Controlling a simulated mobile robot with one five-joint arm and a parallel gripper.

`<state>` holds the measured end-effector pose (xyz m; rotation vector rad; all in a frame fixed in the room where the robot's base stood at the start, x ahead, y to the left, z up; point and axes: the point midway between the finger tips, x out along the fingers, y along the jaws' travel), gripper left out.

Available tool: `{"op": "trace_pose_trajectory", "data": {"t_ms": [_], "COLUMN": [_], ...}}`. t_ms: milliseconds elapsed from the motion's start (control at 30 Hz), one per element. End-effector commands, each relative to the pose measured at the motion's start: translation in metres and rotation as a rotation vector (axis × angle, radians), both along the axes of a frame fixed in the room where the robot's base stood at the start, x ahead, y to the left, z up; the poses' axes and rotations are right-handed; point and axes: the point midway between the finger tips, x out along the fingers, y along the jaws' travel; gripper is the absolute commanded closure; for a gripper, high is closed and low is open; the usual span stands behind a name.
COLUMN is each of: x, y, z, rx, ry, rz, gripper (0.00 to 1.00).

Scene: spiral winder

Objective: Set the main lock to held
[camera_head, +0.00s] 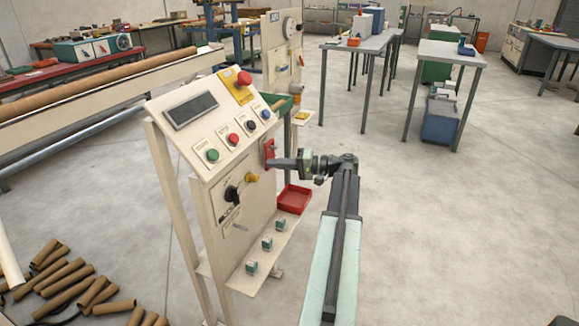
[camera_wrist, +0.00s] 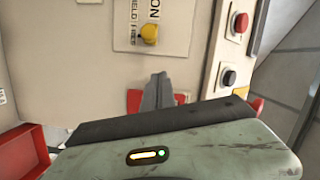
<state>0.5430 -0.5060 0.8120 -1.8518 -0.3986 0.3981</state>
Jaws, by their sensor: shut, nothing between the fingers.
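A yellow knob (camera_head: 252,177) sits on the front of the beige control cabinet (camera_head: 262,215). In the wrist view the yellow knob (camera_wrist: 149,35) is beside a plate (camera_wrist: 126,22) with partly visible lettering that seems to read HELD and FREE. My gripper (camera_head: 272,162) is at the right side of the cabinet front, by a red plate (camera_head: 269,150). In the wrist view the closed fingers (camera_wrist: 154,90) are empty and lie over the red plate (camera_wrist: 134,101), apart from the yellow knob. I cannot tell whether the fingertips touch the plate. The knob's setting is unclear.
A black rotary switch (camera_head: 232,194) is left of the yellow knob. Several push buttons (camera_head: 234,139) and a red mushroom button (camera_head: 244,78) are above. A red tray (camera_head: 294,199) is below my gripper.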

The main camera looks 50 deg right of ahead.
Motion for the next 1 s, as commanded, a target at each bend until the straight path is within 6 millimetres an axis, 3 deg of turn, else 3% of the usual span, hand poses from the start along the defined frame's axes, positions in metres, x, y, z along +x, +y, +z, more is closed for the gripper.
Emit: {"op": "trace_pose_trajectory", "data": {"t_ms": [67, 300, 767, 1000], "x": [0.015, 0.006, 0.004, -0.005], "y": [0.009, 0.040, 0.045, 0.077], "z": [-0.002, -0.013, -0.014, -0.014], "rx": [0.000, 0.000, 0.000, 0.000], "ry": [0.000, 0.000, 0.001, 0.000], "rz": [0.003, -0.001, -0.001, -0.001], "gripper": [1.00, 1.00, 1.00, 1.00]}}
